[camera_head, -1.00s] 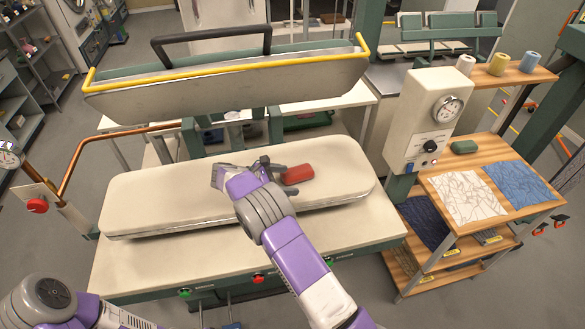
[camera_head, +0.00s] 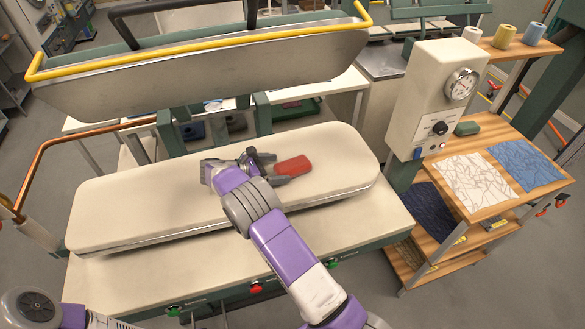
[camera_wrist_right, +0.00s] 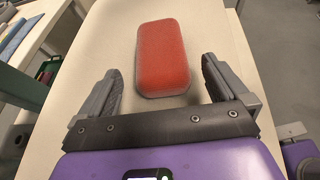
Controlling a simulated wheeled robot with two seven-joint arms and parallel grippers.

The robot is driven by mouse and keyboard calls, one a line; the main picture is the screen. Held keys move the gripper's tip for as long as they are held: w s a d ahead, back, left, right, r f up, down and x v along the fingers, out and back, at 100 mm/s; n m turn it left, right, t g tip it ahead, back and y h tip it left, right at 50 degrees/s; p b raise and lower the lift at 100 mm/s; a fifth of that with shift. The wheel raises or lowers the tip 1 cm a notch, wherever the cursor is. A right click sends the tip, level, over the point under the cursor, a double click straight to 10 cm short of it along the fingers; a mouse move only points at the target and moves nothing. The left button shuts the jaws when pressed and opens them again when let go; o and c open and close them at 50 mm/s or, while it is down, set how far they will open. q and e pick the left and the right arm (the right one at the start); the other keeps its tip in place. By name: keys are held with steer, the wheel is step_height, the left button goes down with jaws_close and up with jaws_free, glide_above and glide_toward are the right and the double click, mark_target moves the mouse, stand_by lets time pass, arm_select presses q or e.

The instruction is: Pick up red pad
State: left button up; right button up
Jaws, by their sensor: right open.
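The red pad (camera_head: 294,166) is a rounded red block lying on the cream padded press board (camera_head: 130,198). My right gripper (camera_head: 272,167) is low over the board, just left of the pad in the head view. In the right wrist view the pad (camera_wrist_right: 163,57) lies ahead of the palm, with its near end between the open fingers (camera_wrist_right: 160,85). There is a gap on each side, and the gripper holds nothing. Part of my left arm shows at the lower left of the head view; its gripper is out of view.
The raised press head with its yellow rail (camera_head: 200,60) hangs above and behind the board. A control box with a gauge (camera_head: 437,100) stands at right, beside a wooden shelf (camera_head: 480,205) with fabric pieces and a green pad (camera_head: 467,128). The board around the red pad is clear.

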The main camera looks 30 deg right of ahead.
mark_target(281, 168)
steer(key=x, duration=0.4)
steer(key=shift+s+d, duration=0.1)
steer(key=shift+s, duration=0.05)
steer(key=c, duration=1.1)
